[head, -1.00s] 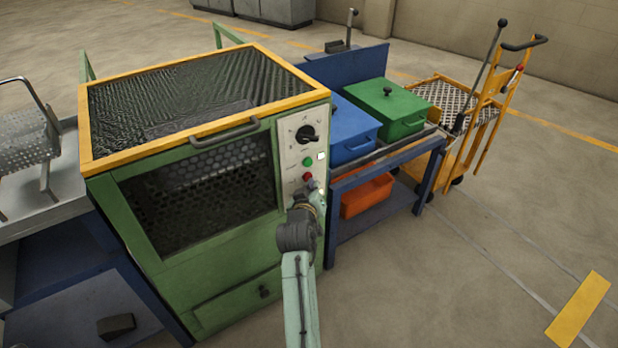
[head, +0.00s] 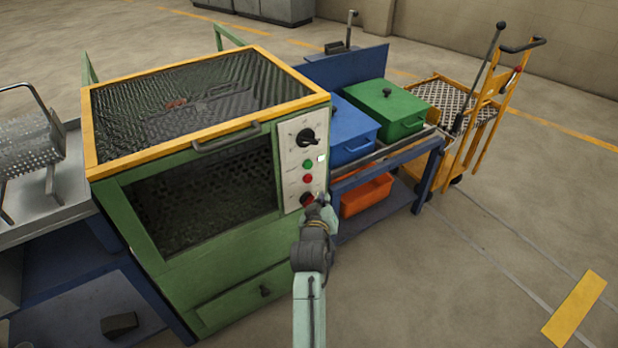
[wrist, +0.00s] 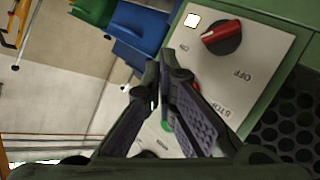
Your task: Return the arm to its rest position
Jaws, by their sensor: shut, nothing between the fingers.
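My arm reaches up from the bottom of the head view, and my gripper (head: 318,206) is in front of the lower part of the furnace's control panel (head: 288,135). In the wrist view my gripper (wrist: 166,70) is shut and empty, with its fingers together over the panel (wrist: 265,55). I cannot tell from the head view how wide the gap to the panel is. A dark knob (head: 305,136), a green button (head: 307,164) and a red button (head: 307,179) show on the panel.
The green furnace (head: 235,290) with its yellow-framed mesh lid stands left of my gripper. A blue bench (head: 428,180) to the right bears blue (head: 352,130) and green (head: 402,108) boxes, with an orange bin (head: 366,195) below. A yellow cart (head: 490,115) stands beyond. Floor at lower right is clear.

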